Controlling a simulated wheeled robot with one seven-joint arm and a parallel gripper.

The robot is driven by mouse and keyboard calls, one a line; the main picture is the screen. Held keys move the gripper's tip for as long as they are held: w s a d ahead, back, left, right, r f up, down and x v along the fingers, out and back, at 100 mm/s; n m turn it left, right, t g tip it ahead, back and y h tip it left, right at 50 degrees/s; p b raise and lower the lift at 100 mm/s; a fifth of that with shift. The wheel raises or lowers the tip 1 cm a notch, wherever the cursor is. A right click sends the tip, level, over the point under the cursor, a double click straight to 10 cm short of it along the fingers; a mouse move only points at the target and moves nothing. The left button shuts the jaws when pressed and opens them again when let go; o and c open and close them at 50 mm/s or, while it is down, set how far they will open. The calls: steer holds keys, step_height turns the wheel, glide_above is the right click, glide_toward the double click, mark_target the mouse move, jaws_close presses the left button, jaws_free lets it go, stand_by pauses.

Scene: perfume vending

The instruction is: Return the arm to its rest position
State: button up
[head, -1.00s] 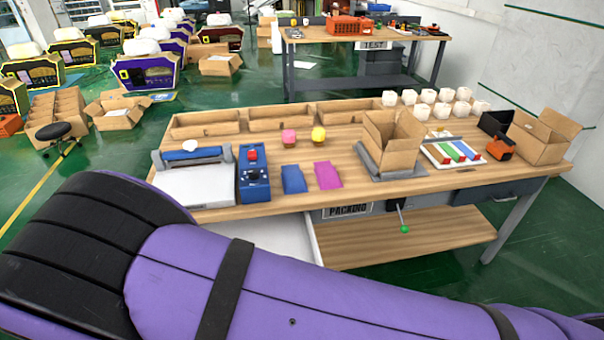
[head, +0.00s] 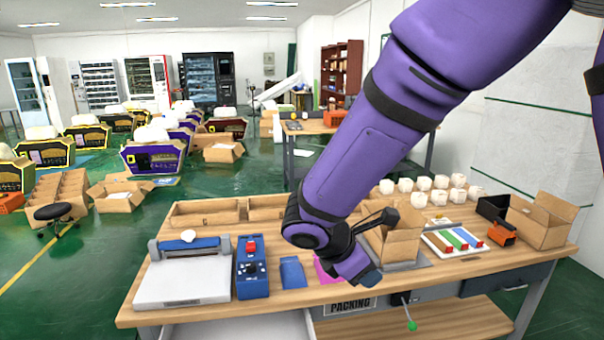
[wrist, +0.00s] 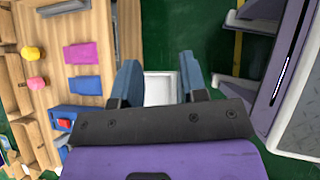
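My purple arm (head: 385,130) comes down from the upper right of the head view. My gripper (head: 364,281) is at its lower end, over the front edge of the packing table (head: 215,318). In the wrist view the two blue-grey fingers of my gripper (wrist: 159,75) stand apart with nothing held between them. A white drawer-like surface (wrist: 160,89) shows below, through the gap.
The table holds a white-and-blue press (head: 185,285), a blue control box (head: 250,275), an open carton (head: 397,240) and several white jars (head: 420,184). A blue packet (head: 292,273) and partly hidden magenta packet (head: 323,273) lie near my gripper. Green floor (head: 85,290) lies left.

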steer(key=s+d+r+m+g+y, duration=0.1)
steer(key=s+d+r+m+y, duration=0.15)
steer(key=d+r+m, duration=0.4)
steer(key=s+d+r+m+y, duration=0.2)
steer(key=s+d+r+m, duration=0.25)
steer(key=d, duration=0.25)
steer(key=s+d+r+m+t+y, duration=0.1)
steer(key=s+d+r+m, duration=0.1)
steer(key=s+m, duration=0.3)
steer(key=s+d+r+m+t+y, duration=0.2)
steer(key=s+d+r+m, duration=0.1)
steer(key=s+r+m, duration=0.2)
steer(key=shift+s, duration=0.45)
